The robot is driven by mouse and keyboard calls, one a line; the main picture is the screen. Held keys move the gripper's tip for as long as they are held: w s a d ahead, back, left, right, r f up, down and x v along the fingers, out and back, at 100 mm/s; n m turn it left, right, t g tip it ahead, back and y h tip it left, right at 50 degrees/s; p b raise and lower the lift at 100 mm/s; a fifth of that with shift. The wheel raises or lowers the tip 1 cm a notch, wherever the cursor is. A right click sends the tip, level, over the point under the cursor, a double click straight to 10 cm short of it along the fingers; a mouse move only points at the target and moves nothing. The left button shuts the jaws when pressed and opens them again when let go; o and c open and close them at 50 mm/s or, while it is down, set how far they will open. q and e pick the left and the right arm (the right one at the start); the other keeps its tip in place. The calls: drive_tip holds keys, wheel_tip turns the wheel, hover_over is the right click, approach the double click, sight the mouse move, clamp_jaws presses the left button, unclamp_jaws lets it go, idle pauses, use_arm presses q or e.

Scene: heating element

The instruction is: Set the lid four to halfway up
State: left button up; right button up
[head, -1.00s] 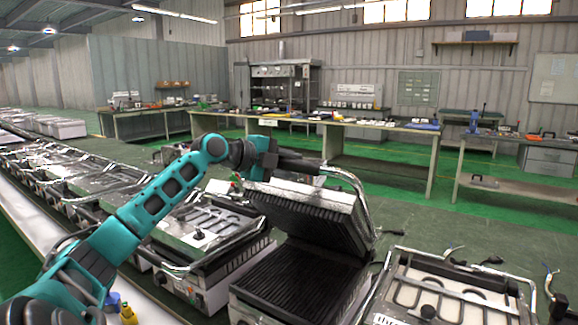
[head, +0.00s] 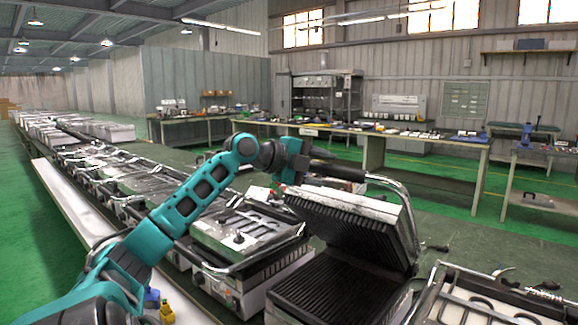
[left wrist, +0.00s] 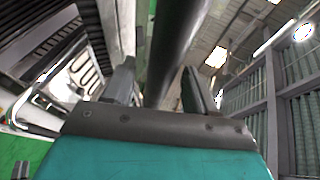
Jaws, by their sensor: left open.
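One grill's lid (head: 350,222) is raised and tilted over its ribbed dark base plate (head: 335,292), with its ribbed underside showing. A chrome bracket with a dark handle (head: 340,172) runs along the lid's upper edge. My left gripper (head: 318,163) is at the left part of this handle. In the left wrist view, the dark handle bar (left wrist: 176,45) passes between the two spread fingers of my left gripper (left wrist: 160,90). The gripper is open around the bar; any contact is hard to tell. No label marks the lid's number. My right gripper is not in view.
A closed grill (head: 245,235) stands left of the raised one, with several more in a row behind it. Another grill (head: 480,300) stands close on the right. A workbench (head: 370,145) with tools is behind, across open green floor.

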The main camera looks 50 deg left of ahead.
use_arm(q)
drive_tip(key=b+v, duration=0.2)
drive_tip(key=v, duration=0.8)
drive_tip(key=shift+w+f, duration=0.1)
drive_tip(key=shift+w, duration=0.1)
